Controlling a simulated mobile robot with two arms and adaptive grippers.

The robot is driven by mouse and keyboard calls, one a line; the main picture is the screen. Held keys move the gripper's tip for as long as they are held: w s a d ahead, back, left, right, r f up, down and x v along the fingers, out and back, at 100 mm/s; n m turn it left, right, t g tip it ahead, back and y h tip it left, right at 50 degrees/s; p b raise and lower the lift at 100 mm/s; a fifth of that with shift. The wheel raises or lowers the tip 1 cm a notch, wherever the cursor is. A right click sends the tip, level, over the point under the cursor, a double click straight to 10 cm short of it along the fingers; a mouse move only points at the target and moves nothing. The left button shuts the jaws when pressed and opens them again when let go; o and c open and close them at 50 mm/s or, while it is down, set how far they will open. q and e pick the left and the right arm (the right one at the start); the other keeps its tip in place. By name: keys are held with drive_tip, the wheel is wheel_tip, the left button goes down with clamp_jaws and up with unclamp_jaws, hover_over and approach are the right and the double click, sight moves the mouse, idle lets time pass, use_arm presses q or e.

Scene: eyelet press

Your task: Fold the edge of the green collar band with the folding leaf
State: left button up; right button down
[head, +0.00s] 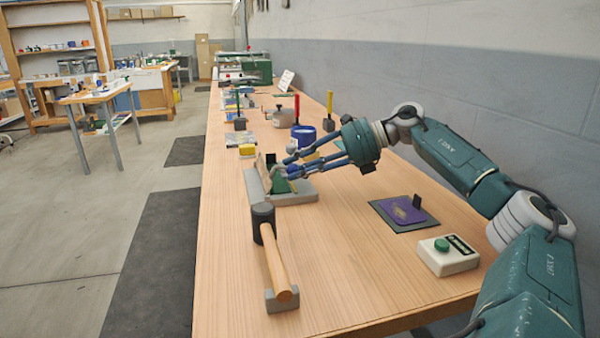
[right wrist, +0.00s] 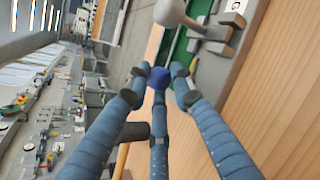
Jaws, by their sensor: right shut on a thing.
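The folding fixture's grey base (head: 298,198) sits on the bench and also shows in the right wrist view (right wrist: 238,58). A tan upright plate (head: 261,172), apparently the folding leaf, stands at its left side. Green material (head: 279,184), likely the collar band, lies beside the plate; green also shows in the right wrist view (right wrist: 198,28). My right gripper (head: 280,170) reaches in from the right, low over the fixture. In the right wrist view its fingers (right wrist: 160,80) are closed around a small blue knob (right wrist: 159,76). The knob's attachment is hidden. My left gripper is out of view.
A mallet (head: 272,250) lies in front of the fixture, its handle on a grey rest (head: 282,300). A purple piece on a dark mat (head: 402,211) and a white box with a green button (head: 446,254) are at right. A blue cup (head: 303,136) stands behind the gripper.

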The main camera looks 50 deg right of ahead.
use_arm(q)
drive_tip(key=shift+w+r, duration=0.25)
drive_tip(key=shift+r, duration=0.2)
use_arm(e)
drive_tip(key=shift+s+a+f, duration=0.15)
drive_tip(key=shift+a+f, duration=0.25)
drive_tip(key=shift+f, duration=0.25)
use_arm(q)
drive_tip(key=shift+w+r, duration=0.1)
use_arm(e)
drive_tip(key=c, duration=1.7)
unclamp_jaws()
drive_tip(key=shift+o, duration=1.1)
drive_tip(key=shift+w+a, duration=0.15)
drive_tip(key=shift+w, duration=0.2)
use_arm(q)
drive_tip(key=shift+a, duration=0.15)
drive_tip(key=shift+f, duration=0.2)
use_arm(e)
drive_tip(key=shift+r, duration=0.15)
drive_tip(key=shift+s+d+r, duration=0.3)
drive_tip(key=shift+s+d, duration=0.05)
drive_tip(key=shift+d, duration=0.15)
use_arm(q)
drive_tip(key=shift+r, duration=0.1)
use_arm(e)
drive_tip(key=v, duration=1)
drive_tip(key=shift+s+d+r, duration=0.2)
drive_tip(key=shift+d, duration=0.05)
